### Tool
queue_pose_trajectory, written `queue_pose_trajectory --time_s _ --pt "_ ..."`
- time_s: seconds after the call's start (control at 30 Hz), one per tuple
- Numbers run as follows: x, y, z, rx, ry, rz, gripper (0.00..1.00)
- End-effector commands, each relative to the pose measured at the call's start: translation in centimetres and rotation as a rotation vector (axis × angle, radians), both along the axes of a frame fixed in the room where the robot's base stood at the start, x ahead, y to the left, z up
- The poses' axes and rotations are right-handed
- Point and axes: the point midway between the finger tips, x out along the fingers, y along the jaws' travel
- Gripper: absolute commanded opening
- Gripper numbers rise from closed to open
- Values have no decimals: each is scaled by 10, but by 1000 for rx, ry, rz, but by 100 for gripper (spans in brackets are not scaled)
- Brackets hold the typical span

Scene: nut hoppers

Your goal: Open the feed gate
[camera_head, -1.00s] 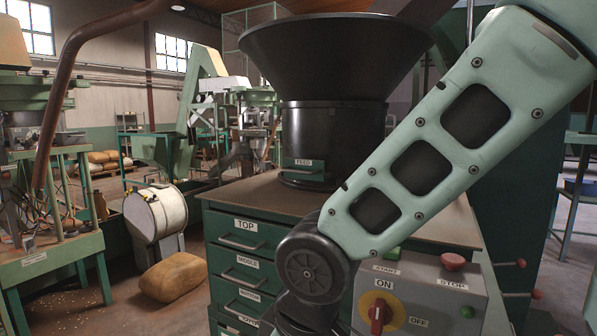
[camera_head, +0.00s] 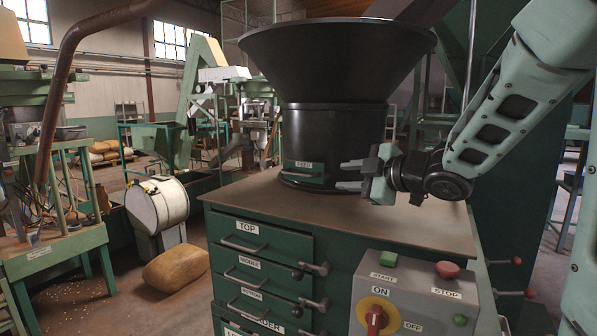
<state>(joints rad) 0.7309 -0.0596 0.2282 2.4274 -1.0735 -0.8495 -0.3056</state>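The feed gate is a green plate labelled FEED (camera_head: 305,172), low on the front of the black hopper (camera_head: 335,130). It looks seated against the hopper's round base. My gripper (camera_head: 348,175) is just right of the plate, above the cabinet top, pointing left. Its two fingers are apart with nothing between them. A small gap shows between the fingertips and the plate's right end, though the depth between them is hard to judge.
The hopper stands on a brown-topped green cabinet (camera_head: 255,200) with labelled drawers. A grey control box (camera_head: 395,300) with a red-and-yellow switch, a green START button and a red STOP button stands in front. The cabinet top around the hopper is otherwise bare.

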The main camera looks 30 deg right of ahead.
Motion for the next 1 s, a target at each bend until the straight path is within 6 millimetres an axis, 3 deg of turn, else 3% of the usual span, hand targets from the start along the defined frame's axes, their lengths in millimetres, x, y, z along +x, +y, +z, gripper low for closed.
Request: queue_pose_trajectory --time_s 0.13,0.27,1.0 --pt "-2 -7 6 -18 -26 21 31" --pt "9 -3 3 -15 -25 24 31" --pt "143 33 -27 -14 -23 22 31"
